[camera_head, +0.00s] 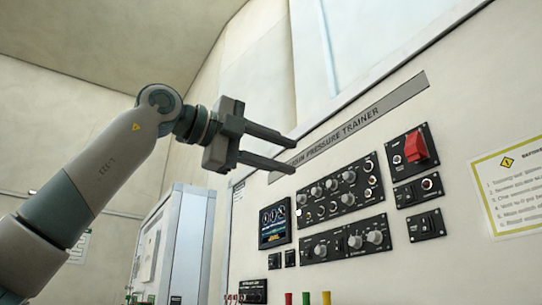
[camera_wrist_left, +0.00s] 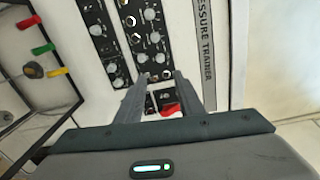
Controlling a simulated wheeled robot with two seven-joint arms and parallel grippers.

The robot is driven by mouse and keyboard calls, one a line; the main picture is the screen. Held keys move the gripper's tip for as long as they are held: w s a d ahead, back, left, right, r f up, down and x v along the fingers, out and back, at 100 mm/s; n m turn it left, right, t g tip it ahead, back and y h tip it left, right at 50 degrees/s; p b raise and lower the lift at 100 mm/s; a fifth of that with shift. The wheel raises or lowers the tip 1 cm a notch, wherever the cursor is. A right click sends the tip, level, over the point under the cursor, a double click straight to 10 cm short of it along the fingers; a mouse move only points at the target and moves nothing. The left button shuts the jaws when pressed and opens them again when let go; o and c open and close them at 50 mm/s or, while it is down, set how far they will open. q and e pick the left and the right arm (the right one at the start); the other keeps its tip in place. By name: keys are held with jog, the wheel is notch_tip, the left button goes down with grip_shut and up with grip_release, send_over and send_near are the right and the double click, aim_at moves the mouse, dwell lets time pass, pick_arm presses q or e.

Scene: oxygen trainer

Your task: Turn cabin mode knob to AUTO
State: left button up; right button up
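My left gripper (camera_head: 293,154) is open and empty, in the air in front of the trainer wall near the title strip. In the left wrist view its two fingers (camera_wrist_left: 163,78) are spread apart, pointing at the panels. An upper black knob panel (camera_head: 340,192) holds several grey knobs and small round fittings; it also shows in the wrist view (camera_wrist_left: 135,22). A lower black panel (camera_head: 345,240) holds several larger grey knobs. The labels are too small to read, so I cannot tell which knob is cabin mode or where it points. My right gripper is not in view.
A red guarded switch (camera_head: 416,146) sits right of the knobs, above small switch panels (camera_head: 426,225). A display (camera_head: 274,222) is at their left. Yellow-edged notice (camera_head: 508,185) hangs far right. Coloured handles (camera_head: 306,298) stand below. A grey cabinet (camera_head: 178,245) stands left.

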pick_arm(q)
jog(key=shift+v, duration=1.15)
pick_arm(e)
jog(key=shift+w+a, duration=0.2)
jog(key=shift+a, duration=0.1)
